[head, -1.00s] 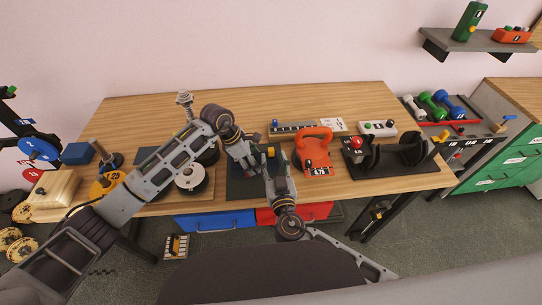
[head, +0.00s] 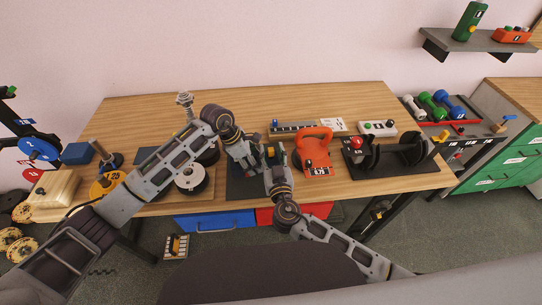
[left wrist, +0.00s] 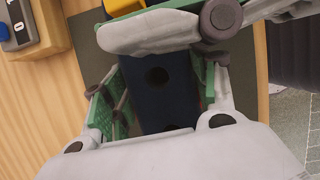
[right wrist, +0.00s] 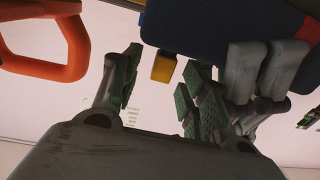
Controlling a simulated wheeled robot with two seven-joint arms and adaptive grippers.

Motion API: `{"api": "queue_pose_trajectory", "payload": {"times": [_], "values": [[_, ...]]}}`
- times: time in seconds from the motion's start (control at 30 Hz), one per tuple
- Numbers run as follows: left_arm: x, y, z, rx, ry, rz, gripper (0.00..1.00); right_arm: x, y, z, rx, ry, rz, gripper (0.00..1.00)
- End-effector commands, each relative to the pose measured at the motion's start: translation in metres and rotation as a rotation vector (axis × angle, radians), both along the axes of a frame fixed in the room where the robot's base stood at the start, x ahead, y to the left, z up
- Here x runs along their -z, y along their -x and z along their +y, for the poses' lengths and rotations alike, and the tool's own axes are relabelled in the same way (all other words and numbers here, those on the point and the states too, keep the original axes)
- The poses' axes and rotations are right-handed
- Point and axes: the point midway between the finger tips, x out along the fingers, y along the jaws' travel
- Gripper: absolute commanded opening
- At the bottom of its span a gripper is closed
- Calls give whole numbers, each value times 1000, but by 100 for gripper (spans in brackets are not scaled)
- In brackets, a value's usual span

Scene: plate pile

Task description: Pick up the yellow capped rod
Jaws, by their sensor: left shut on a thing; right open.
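A dark blue block with holes (left wrist: 172,85) lies between the fingers of my left gripper (left wrist: 165,100), which is shut on it. The yellow capped rod shows as a yellow cap (right wrist: 164,66) at the block's lower left edge in the right wrist view; the rest of the rod is hidden. My right gripper (right wrist: 157,85) is open and empty, with the cap between and beyond its fingers. In the head view, my left gripper (head: 256,168) and right gripper (head: 270,160) are close together over the dark mat (head: 240,188), hiding most of the block.
An orange kettlebell (head: 316,150) stands just right of my grippers; its handle (right wrist: 75,45) shows in the right wrist view. A dumbbell on a dark stand (head: 390,158) is farther right. A white disc (head: 191,178) lies left. The table's back left (head: 145,115) is clear.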

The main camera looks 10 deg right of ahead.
Motion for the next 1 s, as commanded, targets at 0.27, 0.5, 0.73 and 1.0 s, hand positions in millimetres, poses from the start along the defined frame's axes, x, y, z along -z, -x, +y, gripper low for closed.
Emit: {"api": "queue_pose_trajectory", "payload": {"times": [0.27,0.5,0.73,1.0], "values": [[-1,0,0,1,2,-1,29,0,-17,1,-1,0,0,44],[-1,0,0,1,2,-1,29,0,-17,1,-1,0,0,44],[-1,0,0,1,2,-1,29,0,-17,1,0,0,0,44],[-1,0,0,1,2,-1,29,0,-17,1,0,0,0,13]]}}
